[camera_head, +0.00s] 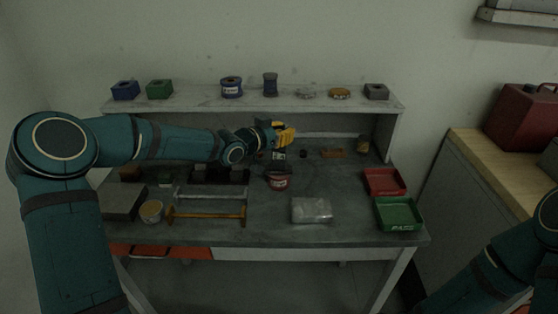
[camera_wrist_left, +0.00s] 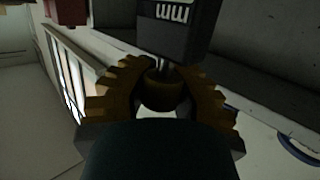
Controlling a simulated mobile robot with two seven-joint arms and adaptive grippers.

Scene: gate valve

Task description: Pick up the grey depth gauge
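My left gripper (camera_head: 285,133) is over the back part of the bench, its yellow fingers pointing right. A small dark grey thing with a pale patch (camera_head: 278,156), which looks like the depth gauge, shows just below the fingers. In the left wrist view, a dark grey block with white marks (camera_wrist_left: 178,22) is just beyond the fingertips (camera_wrist_left: 165,68). The fingers curve around a small round brownish part (camera_wrist_left: 163,92) below that block. Whether they press on it I cannot tell. My right arm is at the lower right, its gripper out of view.
A rack with rods (camera_head: 208,211), a clear packet (camera_head: 311,210), a red tray (camera_head: 384,182) and a green tray (camera_head: 399,214) lie on the bench. The raised shelf (camera_head: 205,103) behind holds several small items.

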